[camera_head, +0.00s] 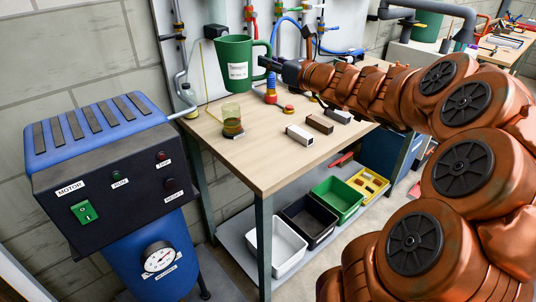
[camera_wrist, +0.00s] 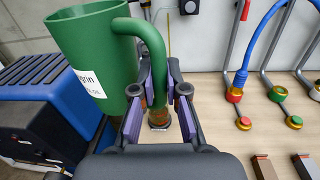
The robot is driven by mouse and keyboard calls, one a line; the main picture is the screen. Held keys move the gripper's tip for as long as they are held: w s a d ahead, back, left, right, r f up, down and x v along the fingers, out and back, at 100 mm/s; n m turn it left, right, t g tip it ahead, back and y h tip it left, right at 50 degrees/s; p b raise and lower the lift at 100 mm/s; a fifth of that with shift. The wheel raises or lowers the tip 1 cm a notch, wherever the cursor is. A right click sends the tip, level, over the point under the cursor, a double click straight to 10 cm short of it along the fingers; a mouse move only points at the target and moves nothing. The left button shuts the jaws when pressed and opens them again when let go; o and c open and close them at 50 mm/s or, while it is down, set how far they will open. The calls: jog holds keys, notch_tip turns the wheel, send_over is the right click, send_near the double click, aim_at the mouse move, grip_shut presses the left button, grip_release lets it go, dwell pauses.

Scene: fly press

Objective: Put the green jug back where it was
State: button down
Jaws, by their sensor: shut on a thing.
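The green jug (camera_head: 235,55) with a white label hangs upright in the air above the back left of the wooden table (camera_head: 270,165). My gripper (camera_head: 274,66) comes in from the right and is shut on the jug's handle. In the wrist view the jug (camera_wrist: 85,50) fills the upper left, and its handle (camera_wrist: 153,55) runs down between the fingers of my gripper (camera_wrist: 158,92). The jug's bottom is partly hidden there by a finger.
A clear glass (camera_head: 232,118) with dark liquid stands on a small dark base, below the jug. Several hoses and pipes line the wall panel behind. Grey, white and brown blocks (camera_head: 319,123) lie on the table's right. A blue motor unit (camera_head: 95,135) stands left.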

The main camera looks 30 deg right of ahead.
jog(key=s+f+n+y+b, duration=0.1)
jog(key=s+f+y+b, duration=0.1)
jog(key=s+f+b, duration=1.1)
jog(key=shift+g, duration=0.3)
jog(key=w+d+f, duration=0.1)
jog(key=w+d, duration=0.1)
jog(key=w, duration=0.1)
jog(key=w+d+f+p, duration=0.1)
jog(key=w+d+f, duration=0.1)
jog(key=w+d, duration=0.1)
jog(key=w+d+f+p, duration=0.1)
jog(key=w+d, duration=0.1)
jog(key=w, duration=0.3)
jog(key=shift+d+f, duration=0.15)
jog(key=shift+f, duration=0.1)
jog(key=shift+f+b, duration=0.35)
jog(key=shift+f, duration=1.05)
jog(key=shift+f, duration=0.2)
jog(key=c, duration=1.2)
grip_release()
